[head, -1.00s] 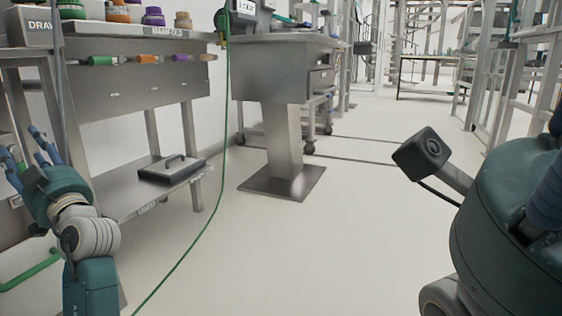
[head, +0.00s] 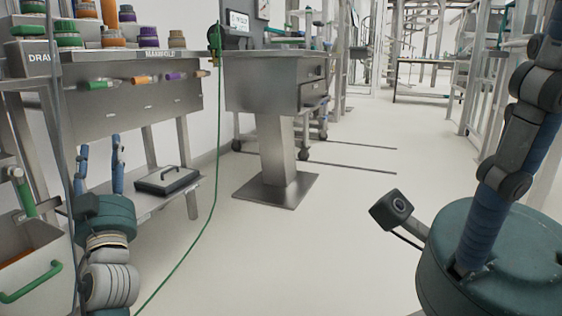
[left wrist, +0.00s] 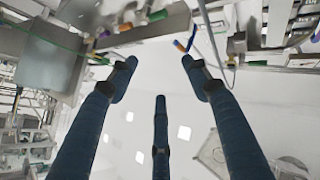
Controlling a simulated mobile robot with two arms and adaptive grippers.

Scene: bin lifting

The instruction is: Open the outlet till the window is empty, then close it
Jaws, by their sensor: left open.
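My left gripper (head: 100,155) stands at lower left in the head view, fingers pointing up and apart, empty. It is in front of the steel bench. Its spread blue fingers also show in the left wrist view (left wrist: 160,85), with nothing between them. My right gripper (head: 500,165) is large and close at the right edge; only its green palm and one raised blue finger show, so its opening is unclear. A green-handled fitting (head: 24,192) shows at far left above a grey bin (head: 50,250). I cannot identify the outlet or its window for certain.
The steel bench (head: 150,90) bears coloured jars and a row of coloured-handled valves (head: 145,79). A steel pedestal table (head: 265,95) stands mid-view. A green hose (head: 213,170) hangs to the floor. The central floor is clear.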

